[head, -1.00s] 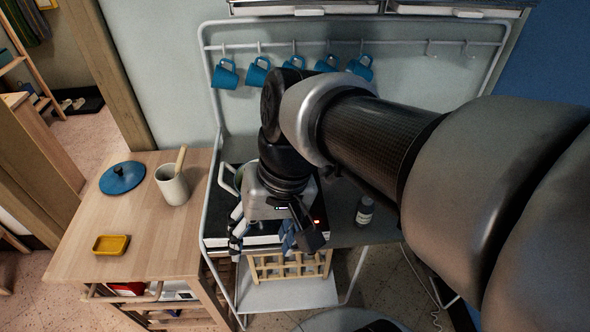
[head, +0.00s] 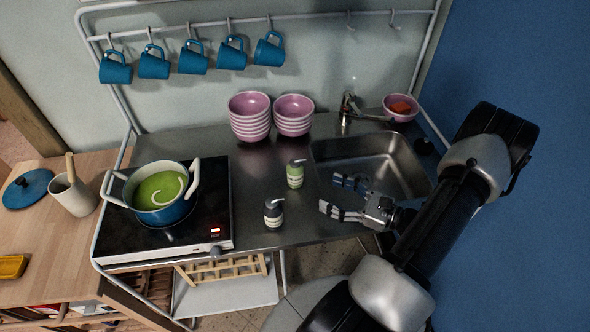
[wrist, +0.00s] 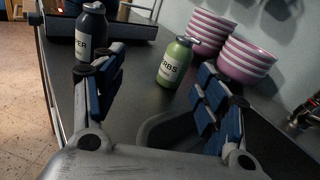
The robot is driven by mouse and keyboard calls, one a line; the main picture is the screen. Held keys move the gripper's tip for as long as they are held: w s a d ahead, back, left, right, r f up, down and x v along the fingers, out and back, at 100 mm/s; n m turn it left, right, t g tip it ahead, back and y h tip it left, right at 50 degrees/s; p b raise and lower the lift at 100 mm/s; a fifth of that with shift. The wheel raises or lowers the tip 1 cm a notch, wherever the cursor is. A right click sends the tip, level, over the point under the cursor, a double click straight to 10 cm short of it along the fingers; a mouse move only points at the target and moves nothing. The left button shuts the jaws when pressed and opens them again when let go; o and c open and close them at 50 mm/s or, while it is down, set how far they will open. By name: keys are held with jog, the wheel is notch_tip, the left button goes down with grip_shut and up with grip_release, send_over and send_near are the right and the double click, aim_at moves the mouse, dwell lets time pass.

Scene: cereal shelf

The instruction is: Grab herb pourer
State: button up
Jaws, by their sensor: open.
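The herb pourer is a small green bottle (head: 295,175) with a pale label and a grey spout, upright on the steel counter. In the wrist view the green bottle (wrist: 175,62) shows "RBS" on its label and stands beyond the gap between my fingers. My gripper (head: 342,196) is open and empty, to the right of the bottle and over the sink's front left edge. In the wrist view its two blue-padded fingers (wrist: 155,88) are spread apart, not touching the bottle.
A dark pepper bottle (head: 273,213) stands nearer the counter's front edge, close to my left finger in the wrist view. Striped bowls (head: 250,118) stand behind. A pot of green soup (head: 162,193) sits on the hob at left. The sink (head: 385,160) is at right.

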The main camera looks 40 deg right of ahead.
aim_at(302, 175)
jog(key=s+d+f+m+h, duration=0.1)
jog(key=s+d+f+m+t+h, duration=0.1)
jog(key=shift+d+f+m, duration=0.1)
jog(key=shift+f+m, duration=0.2)
jog(key=shift+f, duration=0.1)
jog(key=shift+h, duration=0.3)
jog(key=w, duration=0.4)
jog(key=w+a+b, duration=0.1)
jog(key=w, duration=0.3)
jog(key=w+a, duration=0.1)
jog(key=w, duration=0.2)
jog(key=shift+w+f+b, duration=0.15)
jog(key=shift+w+b, duration=0.2)
jog(key=shift+w, duration=0.05)
jog(key=shift+w+a+b, duration=0.2)
jog(key=shift+w, duration=0.65)
jog(key=shift+w+a+b, duration=0.15)
jog(key=shift+w+a, duration=0.05)
jog(key=shift+w, duration=0.65)
jog(key=shift+w+a+b, duration=0.2)
jog(key=shift+w, duration=0.65)
jog(key=shift+r, duration=0.2)
jog(key=shift+c, duration=0.2)
jog(key=c, duration=1.2)
jog(key=shift+o, duration=0.2)
